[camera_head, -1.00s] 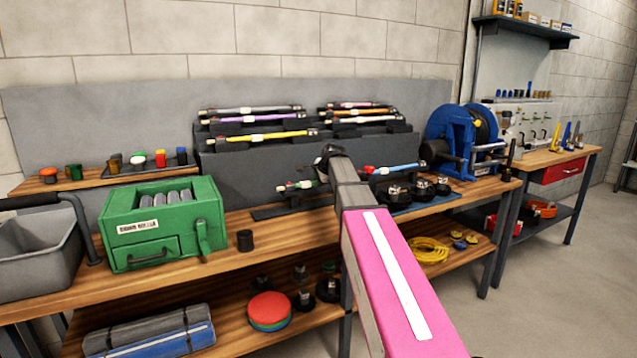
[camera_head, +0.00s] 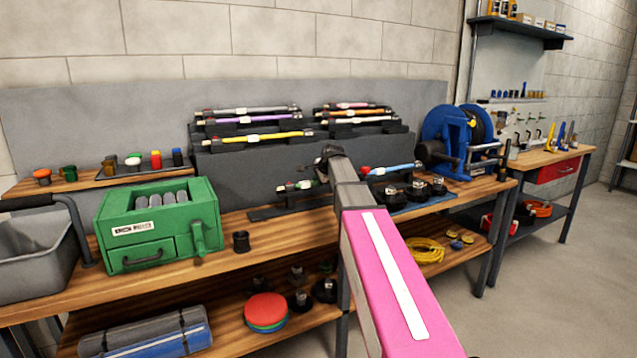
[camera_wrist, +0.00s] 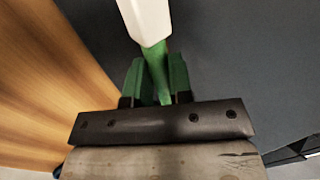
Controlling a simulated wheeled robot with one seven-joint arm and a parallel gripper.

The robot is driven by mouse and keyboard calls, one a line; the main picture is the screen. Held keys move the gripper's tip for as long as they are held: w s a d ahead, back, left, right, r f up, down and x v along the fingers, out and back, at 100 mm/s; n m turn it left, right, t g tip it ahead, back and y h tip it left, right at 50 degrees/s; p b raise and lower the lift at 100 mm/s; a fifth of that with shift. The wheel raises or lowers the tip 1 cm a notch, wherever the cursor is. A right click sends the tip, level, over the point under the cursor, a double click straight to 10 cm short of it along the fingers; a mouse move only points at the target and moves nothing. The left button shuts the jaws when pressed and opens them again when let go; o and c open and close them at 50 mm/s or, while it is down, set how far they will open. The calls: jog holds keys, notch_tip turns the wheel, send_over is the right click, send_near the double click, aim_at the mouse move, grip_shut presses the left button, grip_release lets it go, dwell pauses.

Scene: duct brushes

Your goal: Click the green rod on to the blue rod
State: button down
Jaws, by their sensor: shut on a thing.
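The green rod (camera_wrist: 157,70) runs between the green-padded fingers of my gripper (camera_wrist: 155,84) in the wrist view, with a white sleeve (camera_wrist: 147,18) just beyond them. My gripper is shut on the green rod. In the head view, the green rod's pale-ended part (camera_head: 297,186) shows left of my arm, over a dark rack on the bench. The blue rod (camera_head: 395,169), with a red end, lies right of my arm on the same bench. My arm hides the stretch between the two rods, so I cannot tell whether they touch.
A stepped dark rack (camera_head: 260,170) behind holds several coloured rods. Black round fittings (camera_head: 418,189) stand in front of the blue rod. A green box (camera_head: 160,225) and a small black cup (camera_head: 241,241) stand to the left, and a blue reel (camera_head: 450,140) to the right.

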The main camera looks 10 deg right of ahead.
jog(key=shift+w+d, duration=0.2)
jog(key=shift+d, duration=0.45)
jog(key=shift+w+d, duration=0.2)
jog(key=shift+d, duration=0.4)
jog(key=c, duration=0.9)
grip_release()
jog(key=shift+c, duration=0.2)
